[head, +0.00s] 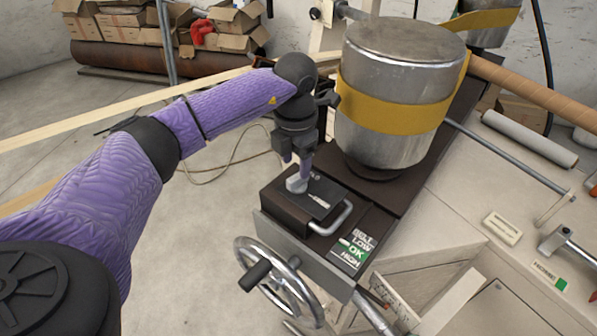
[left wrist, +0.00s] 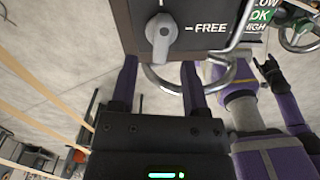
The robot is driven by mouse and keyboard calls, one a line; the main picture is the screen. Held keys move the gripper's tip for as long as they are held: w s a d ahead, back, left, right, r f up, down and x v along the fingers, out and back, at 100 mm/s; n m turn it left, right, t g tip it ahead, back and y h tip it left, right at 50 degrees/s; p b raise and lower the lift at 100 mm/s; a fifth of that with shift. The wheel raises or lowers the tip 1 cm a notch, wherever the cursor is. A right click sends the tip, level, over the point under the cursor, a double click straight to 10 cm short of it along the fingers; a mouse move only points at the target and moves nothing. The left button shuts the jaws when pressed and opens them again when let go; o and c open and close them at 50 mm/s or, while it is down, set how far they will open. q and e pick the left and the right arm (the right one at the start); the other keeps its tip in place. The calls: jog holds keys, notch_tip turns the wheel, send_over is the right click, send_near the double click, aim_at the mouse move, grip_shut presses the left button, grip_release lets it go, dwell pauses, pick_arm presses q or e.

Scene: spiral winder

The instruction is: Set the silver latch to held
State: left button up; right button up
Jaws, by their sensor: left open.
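The silver latch (head: 296,184) is a small grey turn handle on top of a dark box (head: 283,211). In the left wrist view the latch (left wrist: 159,40) lies lengthwise up and down the picture, with the word FREE to its right; its long axis does not line up with the FREE mark. A second small label on the box is too small to read in the head view. My left gripper (head: 296,160) is open, pointing down just above the latch. In the left wrist view its fingers (left wrist: 158,72) stand on either side below the latch, apparently not gripping it.
A silver handle bar (head: 333,219) rises from the box beside the latch. A handwheel (head: 279,281) is in front, and a large metal drum with a yellow band (head: 392,110) stands close behind. My right gripper (left wrist: 268,72) shows small in the left wrist view.

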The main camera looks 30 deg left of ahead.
aim_at(297, 176)
pick_arm(q)
notch_tip(297, 176, down, 3)
jog(key=shift+w+f, duration=0.1)
jog(key=shift+w, duration=0.05)
jog(key=shift+f, duration=0.25)
jog(key=shift+c, duration=0.3)
grip_shut()
jog(key=shift+d+r+n+p, duration=0.1)
jog(key=shift+r+n+p, duration=0.15)
jog(key=shift+n+p, duration=0.3)
jog(key=shift+n, duration=0.45)
jog(key=shift+f, duration=0.2)
